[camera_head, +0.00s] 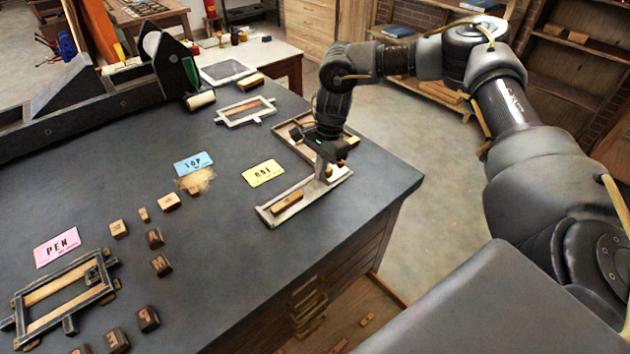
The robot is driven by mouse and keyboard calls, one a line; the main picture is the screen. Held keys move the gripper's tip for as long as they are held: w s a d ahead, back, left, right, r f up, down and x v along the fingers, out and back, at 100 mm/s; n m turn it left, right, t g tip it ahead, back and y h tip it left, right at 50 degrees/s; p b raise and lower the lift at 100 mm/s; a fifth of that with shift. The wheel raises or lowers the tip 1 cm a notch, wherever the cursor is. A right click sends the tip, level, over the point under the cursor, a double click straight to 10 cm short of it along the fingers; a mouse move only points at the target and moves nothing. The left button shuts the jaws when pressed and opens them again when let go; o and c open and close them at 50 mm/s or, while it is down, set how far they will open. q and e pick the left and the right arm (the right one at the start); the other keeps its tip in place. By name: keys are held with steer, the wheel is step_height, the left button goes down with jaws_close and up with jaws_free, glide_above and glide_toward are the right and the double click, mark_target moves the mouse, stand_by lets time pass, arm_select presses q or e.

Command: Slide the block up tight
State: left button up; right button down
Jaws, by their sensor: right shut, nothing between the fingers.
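My right gripper (329,170) points down over the far end of the stick, apart from the block. It is shut with nothing between its fingers. Whether its fingertips touch the stick cannot be told. My left gripper is not in view.
A wooden tray (288,129) stands behind the stick. A yellow card (263,174) and a blue card (193,164) lie left of it. Several letter blocks, a pink card (57,247) and a framed form (20,316) lie at left. A second frame (232,118) lies behind.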

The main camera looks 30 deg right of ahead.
steer(key=shift+d, duration=0.2)
stand_by(0.7)
steer(key=c, duration=2.2)
jaws_free()
steer(key=c, duration=1.2)
jaws_free()
steer(key=shift+w, duration=0.1)
steer(key=shift+c, duration=0.2)
steer(key=shift+r+p, duration=2.9)
steer(key=shift+r, duration=0.6)
